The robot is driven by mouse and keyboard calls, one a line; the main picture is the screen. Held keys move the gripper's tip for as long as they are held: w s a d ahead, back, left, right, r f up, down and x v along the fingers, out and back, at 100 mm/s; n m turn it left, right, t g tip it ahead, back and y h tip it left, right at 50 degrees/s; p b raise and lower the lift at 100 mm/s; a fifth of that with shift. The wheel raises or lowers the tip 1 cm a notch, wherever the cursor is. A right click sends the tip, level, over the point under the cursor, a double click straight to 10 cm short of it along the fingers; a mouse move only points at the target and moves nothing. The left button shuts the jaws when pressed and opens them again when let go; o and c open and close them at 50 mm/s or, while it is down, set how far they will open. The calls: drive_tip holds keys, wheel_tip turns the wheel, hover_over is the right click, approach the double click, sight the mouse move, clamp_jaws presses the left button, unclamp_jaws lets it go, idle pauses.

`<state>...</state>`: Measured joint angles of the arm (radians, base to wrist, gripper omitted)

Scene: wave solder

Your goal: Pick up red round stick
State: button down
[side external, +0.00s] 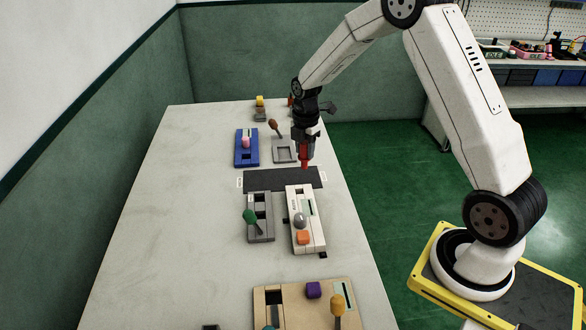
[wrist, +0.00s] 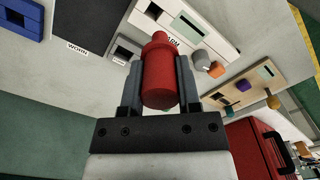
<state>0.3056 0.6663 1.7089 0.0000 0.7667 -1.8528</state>
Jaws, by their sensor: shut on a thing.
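The red round stick (wrist: 159,75) is a thick red cylinder with a narrower top, seen close up in the wrist view. My gripper (wrist: 159,85) is shut on it, with one dark finger on each side. In the side external view the red stick (side external: 304,157) hangs down from my gripper (side external: 305,146) near the right edge of the table. It appears to be above the table beside the dark mat, though its exact height is hard to tell.
A dark mat (side external: 270,180) lies mid-table. Nearer are a grey fixture (side external: 262,228) with a green knob and a white fixture (side external: 315,240) with an orange block. A blue fixture (side external: 240,160) and a grey tray (side external: 284,156) stand behind. A tan board (side external: 270,290) is in front. The table's left side is clear.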

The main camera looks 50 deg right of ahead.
drive_tip(key=shift+s+a+r, duration=0.2)
drive_tip(key=shift+s+r, duration=0.1)
drive_tip(key=shift+s, duration=0.4)
drive_tip(key=shift+s+a+r, duration=0.15)
drive_tip(key=shift+s+r, duration=0.15)
drive_tip(key=shift+s, duration=0.35)
